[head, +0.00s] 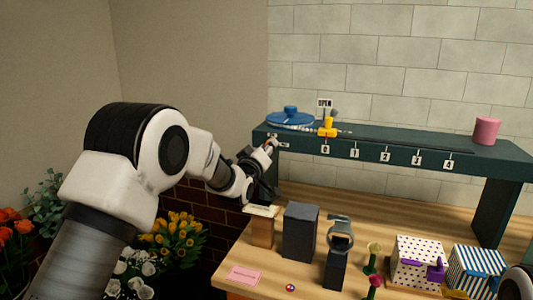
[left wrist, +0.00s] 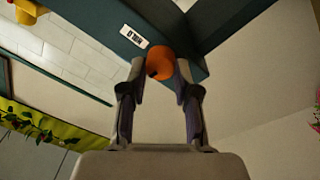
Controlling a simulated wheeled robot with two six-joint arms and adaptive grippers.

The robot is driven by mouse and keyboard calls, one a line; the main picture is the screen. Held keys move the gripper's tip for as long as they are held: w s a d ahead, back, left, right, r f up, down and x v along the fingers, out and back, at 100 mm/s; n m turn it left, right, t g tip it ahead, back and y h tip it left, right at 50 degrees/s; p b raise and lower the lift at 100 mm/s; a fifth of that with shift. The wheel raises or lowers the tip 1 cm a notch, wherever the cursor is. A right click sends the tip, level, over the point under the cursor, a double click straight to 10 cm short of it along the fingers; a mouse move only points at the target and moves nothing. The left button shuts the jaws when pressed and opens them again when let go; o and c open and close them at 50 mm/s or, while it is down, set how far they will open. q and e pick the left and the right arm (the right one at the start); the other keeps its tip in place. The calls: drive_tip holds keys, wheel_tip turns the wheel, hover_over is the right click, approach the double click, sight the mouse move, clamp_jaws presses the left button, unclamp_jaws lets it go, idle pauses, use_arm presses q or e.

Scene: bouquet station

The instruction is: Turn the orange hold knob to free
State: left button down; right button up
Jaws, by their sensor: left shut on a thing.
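The orange hold knob (left wrist: 161,63) sits on the dark green shelf's end, beside a white HOLD label (left wrist: 134,38) that appears upside down in the left wrist view. My left gripper (left wrist: 160,72) is shut on the knob, with one finger on each side. In the head view my left gripper (head: 268,152) reaches the left end of the shelf (head: 400,156), and the knob is mostly hidden there by it. A dark mark shows on the knob's lower side. My right gripper does not show; only a piece of my right arm is at the lower right edge.
On the shelf are a blue round disc (head: 290,118), a yellow slider (head: 327,127) by an OPEN sign (head: 324,103), and a pink cylinder (head: 486,130). Below, the wooden table (head: 345,208) holds a dark box (head: 300,232), a spotted box (head: 416,260) and a striped box (head: 478,271).

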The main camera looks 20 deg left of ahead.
use_arm(q)
drive_tip(key=shift+r+n, duration=0.15)
drive_tip(key=shift+n, duration=0.45)
drive_tip(key=c, duration=1.1)
unclamp_jaws()
drive_tip(key=shift+c, duration=0.2)
drive_tip(key=o, duration=0.3)
drive_tip(key=shift+w+d, duration=0.1)
drive_tip(key=shift+w, duration=0.05)
drive_tip(key=s+f, duration=0.1)
drive_tip(key=s, duration=1)
drive_tip(key=shift+s+f, duration=0.25)
drive_tip(key=shift+s, duration=0.1)
